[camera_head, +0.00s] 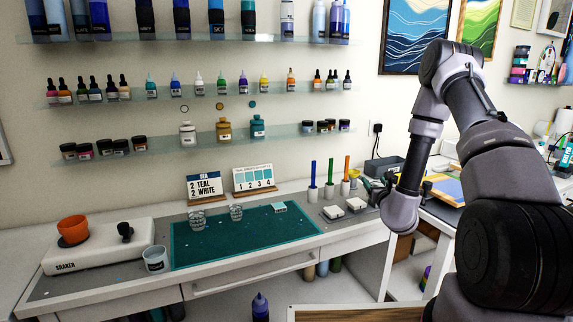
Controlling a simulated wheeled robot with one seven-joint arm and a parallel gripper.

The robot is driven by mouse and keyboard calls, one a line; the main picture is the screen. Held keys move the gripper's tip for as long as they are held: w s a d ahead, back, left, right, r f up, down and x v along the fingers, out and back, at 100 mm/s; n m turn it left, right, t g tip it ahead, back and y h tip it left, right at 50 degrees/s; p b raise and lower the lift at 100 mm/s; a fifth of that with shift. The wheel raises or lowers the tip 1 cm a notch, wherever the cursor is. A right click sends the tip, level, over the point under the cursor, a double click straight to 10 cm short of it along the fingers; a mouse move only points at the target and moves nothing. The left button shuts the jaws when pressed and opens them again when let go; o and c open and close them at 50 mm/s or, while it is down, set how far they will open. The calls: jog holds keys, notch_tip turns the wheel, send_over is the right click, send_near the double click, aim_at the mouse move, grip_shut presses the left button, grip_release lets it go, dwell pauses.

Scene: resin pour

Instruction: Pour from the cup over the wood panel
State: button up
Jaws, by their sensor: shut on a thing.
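Two clear cups stand on the teal mat (215,250): one near its left end (197,221) and one a little right of it (236,212). A whitish cup (155,259) stands at the mat's left front corner. An orange cup (73,229) sits on the white shaker (95,255). A brown, wood-like surface with a pale edge (355,314) is cut off at the bottom; I cannot tell whether it is the wood panel. My arm rises at right and bends down towards the bench's right end. My gripper's fingers and anything in them cannot be made out.
A sign reading 2 teal, 2 white (206,187) and a numbered colour card (254,178) stand behind the mat. Upright coloured tools (330,178) and small white blocks (333,212) are right of it. Shelves of bottles (200,97) line the wall. The mat's front is clear.

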jog(key=shift+s+a+f, duration=0.15)
jog(key=shift+a, duration=0.4)
jog(key=shift+s+a+f, duration=0.15)
jog(key=shift+a, duration=0.4)
jog(key=shift+r, duration=0.15)
jog(key=shift+r, duration=2.4)
jog(key=s, duration=0.1)
jog(key=s+f, duration=0.1)
jog(key=s, duration=0.1)
jog(key=s+f, duration=0.1)
jog(key=s, duration=0.1)
jog(key=shift+f, duration=0.25)
